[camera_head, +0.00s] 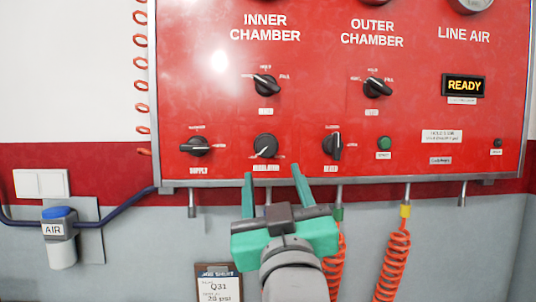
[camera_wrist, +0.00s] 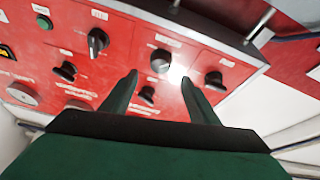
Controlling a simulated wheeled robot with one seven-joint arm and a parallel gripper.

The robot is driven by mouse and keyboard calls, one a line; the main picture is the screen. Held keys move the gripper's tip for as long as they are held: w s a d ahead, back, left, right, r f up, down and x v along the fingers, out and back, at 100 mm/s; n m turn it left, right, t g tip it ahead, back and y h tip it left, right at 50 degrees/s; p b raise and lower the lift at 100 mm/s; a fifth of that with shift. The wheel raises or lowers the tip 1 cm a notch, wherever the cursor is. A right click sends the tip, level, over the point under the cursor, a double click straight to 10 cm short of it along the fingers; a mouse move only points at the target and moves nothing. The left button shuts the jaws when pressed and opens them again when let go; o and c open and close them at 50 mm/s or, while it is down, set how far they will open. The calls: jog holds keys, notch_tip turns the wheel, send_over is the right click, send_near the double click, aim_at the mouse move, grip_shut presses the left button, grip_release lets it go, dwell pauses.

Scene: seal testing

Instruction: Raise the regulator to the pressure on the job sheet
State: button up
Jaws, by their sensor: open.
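The regulator (camera_head: 265,146) is a round black knob at the lower left of the red panel, its white mark pointing to the lower left. It also shows in the wrist view (camera_wrist: 160,60). My gripper (camera_head: 272,172), with green fingers, is open just below the knob in the head view. In the wrist view its fingertips (camera_wrist: 160,77) stand either side of the knob's line; I cannot tell whether they touch it. The job sheet (camera_head: 219,284) hangs on a clipboard below the panel. It reads Q31 and what looks like 28 psi; its lower part is cut off.
The supply knob (camera_head: 195,147) is left of the regulator and another black knob (camera_head: 333,146) is right of it. Inner (camera_head: 265,85) and outer chamber (camera_head: 376,88) knobs sit above. Orange coiled hoses (camera_head: 392,262) hang below. The gauges are mostly out of view.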

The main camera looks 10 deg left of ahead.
aim_at(267, 150)
jog(key=x, duration=0.9)
jog(key=shift+w+a+r, duration=0.15)
jog(key=shift+w, duration=0.05)
jog(key=shift+c, duration=0.3)
jog(key=c, duration=1)
